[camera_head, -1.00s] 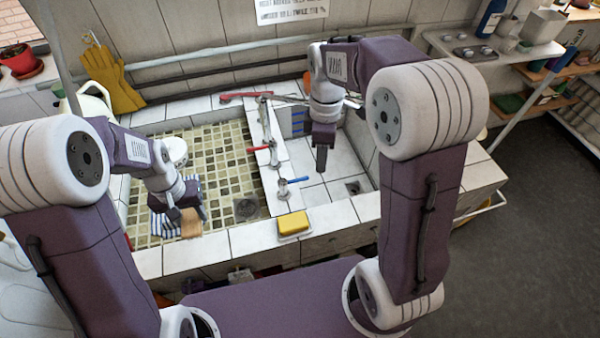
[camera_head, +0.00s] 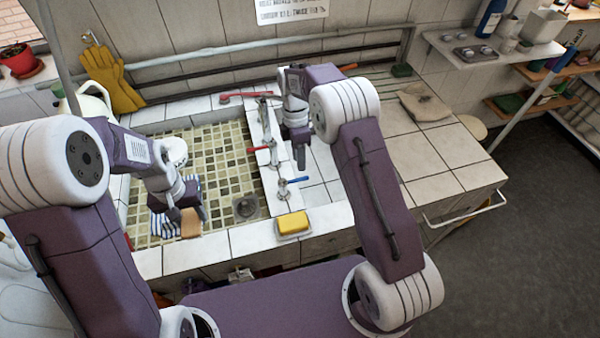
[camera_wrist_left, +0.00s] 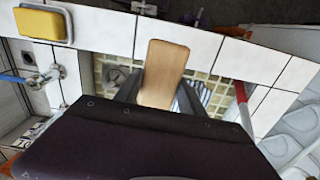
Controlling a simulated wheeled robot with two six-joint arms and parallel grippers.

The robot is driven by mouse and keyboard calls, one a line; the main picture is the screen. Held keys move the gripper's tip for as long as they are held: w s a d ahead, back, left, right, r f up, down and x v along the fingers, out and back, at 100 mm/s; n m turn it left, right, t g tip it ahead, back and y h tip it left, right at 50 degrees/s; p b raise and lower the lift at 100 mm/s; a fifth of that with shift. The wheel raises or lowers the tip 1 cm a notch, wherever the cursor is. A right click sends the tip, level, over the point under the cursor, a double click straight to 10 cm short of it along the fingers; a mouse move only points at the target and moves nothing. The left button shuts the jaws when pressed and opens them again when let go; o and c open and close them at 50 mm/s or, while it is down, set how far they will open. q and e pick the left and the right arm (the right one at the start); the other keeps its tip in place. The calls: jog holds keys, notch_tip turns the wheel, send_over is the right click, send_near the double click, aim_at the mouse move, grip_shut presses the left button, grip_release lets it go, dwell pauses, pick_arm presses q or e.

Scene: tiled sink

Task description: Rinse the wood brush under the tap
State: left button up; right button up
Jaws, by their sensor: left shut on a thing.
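The wood brush (camera_head: 190,224) shows as a light-brown wooden block over the front left part of the tiled sink (camera_head: 215,150). My left gripper (camera_head: 188,212) is shut on it; in the left wrist view the brush (camera_wrist_left: 163,75) sits between the two dark fingers. Its bristles are not visible. A tap with a red handle (camera_head: 258,150) and a tap with a blue handle (camera_head: 292,181) stand on the ledge right of the sink. My right gripper (camera_head: 300,163) points down near the ledge, behind the blue handle; I cannot tell if its fingers are open.
A yellow sponge (camera_head: 292,221) lies on a dish at the sink's front edge. A striped cloth (camera_head: 160,222) is under my left gripper. A white pot (camera_head: 174,150) is at the sink's left. A red bar (camera_head: 245,96) lies at the back. The right counter (camera_head: 425,155) is mostly clear.

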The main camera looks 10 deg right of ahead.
aim_at(300, 178)
pick_arm(q)
jog(key=shift+r, duration=0.35)
pick_arm(e)
jog(key=f, duration=0.3)
jog(key=s+f, duration=0.1)
jog(key=f, duration=0.2)
jog(key=shift+s+f, duration=0.1)
jog(key=shift+f, duration=0.1)
jog(key=shift+c, duration=0.2)
grip_shut()
jog(key=shift+r, duration=0.1)
dwell(0.4)
